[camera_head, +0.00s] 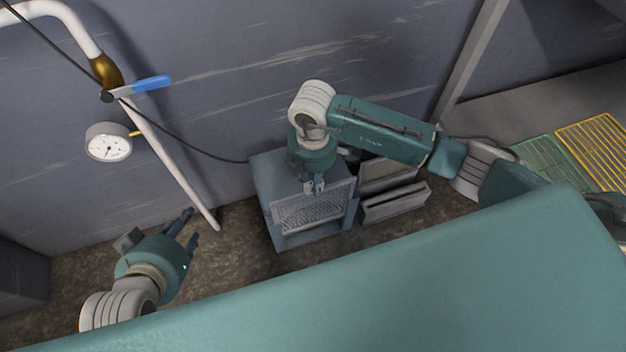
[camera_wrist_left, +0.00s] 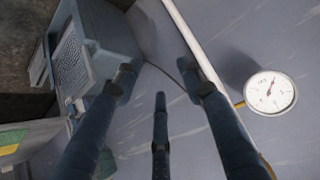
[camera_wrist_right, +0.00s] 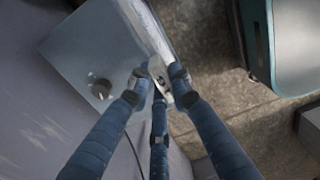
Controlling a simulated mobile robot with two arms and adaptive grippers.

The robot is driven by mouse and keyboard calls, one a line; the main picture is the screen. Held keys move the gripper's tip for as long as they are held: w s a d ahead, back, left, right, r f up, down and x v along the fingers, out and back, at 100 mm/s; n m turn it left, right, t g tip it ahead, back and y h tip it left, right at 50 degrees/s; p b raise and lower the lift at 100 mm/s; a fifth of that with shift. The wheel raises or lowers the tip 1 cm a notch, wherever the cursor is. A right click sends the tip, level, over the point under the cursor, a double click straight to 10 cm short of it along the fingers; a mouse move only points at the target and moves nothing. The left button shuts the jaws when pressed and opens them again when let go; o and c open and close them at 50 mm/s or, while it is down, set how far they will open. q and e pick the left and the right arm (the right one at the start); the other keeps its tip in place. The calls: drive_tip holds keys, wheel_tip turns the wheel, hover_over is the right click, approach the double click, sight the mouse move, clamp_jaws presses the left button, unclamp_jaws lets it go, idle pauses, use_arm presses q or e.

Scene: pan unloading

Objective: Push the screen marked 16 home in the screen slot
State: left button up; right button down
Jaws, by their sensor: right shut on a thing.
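The screen (camera_head: 313,214), a grey mesh panel in a light frame, sits upright in the front of a blue-grey housing (camera_head: 262,185) by the wall. I cannot read a number on it, nor tell how deep it sits. My right gripper (camera_head: 314,187) is at the screen's top edge, shut on it. In the right wrist view its fingertips (camera_wrist_right: 158,86) close around a small metal piece at that edge. The screen and housing also show in the left wrist view. My left gripper (camera_head: 191,222) is open and empty, left of the housing and apart from it.
Grey framed panels (camera_head: 395,204) stand on the floor just right of the housing. A white pipe (camera_head: 180,170) with a gauge (camera_head: 108,142) and blue-handled valve (camera_head: 153,83) runs along the wall at left. Green (camera_head: 545,160) and yellow (camera_head: 597,140) grates lie far right.

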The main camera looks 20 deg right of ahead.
use_arm(q)
drive_tip(key=shift+w+d+r+t+h+b, duration=0.15)
drive_tip(key=shift+w+d+r+t, duration=0.1)
drive_tip(key=shift+w+r+t, duration=0.25)
drive_tip(key=shift+w+d+r+t+h+b, duration=0.15)
drive_tip(key=shift+w+d+r+t, duration=0.15)
drive_tip(key=shift+w+r, duration=0.45)
drive_tip(key=shift+w+d+r+t+b, duration=0.2)
drive_tip(key=shift+w+r+t, duration=0.2)
drive_tip(key=shift+w+r, duration=0.2)
use_arm(e)
drive_tip(key=shift+f, duration=0.75)
idle(1.2)
use_arm(q)
drive_tip(key=shift+w+d+r+t+h+b, duration=0.2)
drive_tip(key=shift+w+r+t, duration=0.3)
drive_tip(key=shift+r, duration=0.3)
drive_tip(key=shift+w+d+r+t+h+b, duration=0.1)
drive_tip(key=shift+w+d+r+t, duration=0.2)
drive_tip(key=shift+w+r, duration=0.35)
drive_tip(key=shift+w+d+r+t+h+b, duration=0.15)
drive_tip(key=shift+w+r+t, duration=0.3)
drive_tip(key=shift+r, duration=0.5)
use_arm(e)
drive_tip(key=shift+f, duration=0.85)
idle(1.0)
